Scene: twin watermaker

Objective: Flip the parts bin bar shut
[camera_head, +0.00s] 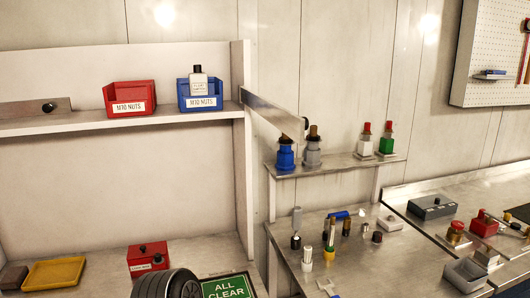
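A flat grey metal bar (272,112) is fixed at the right post of the shelf unit and sticks out from it, slanting down to the right. It has a dark knob at its far end. It stands clear of the front of the red bin (130,98) and the blue bin (200,95), both on the upper shelf. A shorter grey plate with a black knob (48,107) is at the shelf's left. Neither of my grippers can be made out. A dark rounded, ribbed shape at the bottom edge may be part of my arm.
A small bottle (198,79) shows at the blue bin. Below are a yellow tray (54,272), a red box (148,259) and a green "ALL CLEAR" sign (227,287). Blue and grey fittings stand on a small ledge (335,164) beyond the bar's end. The right benches hold several small parts.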

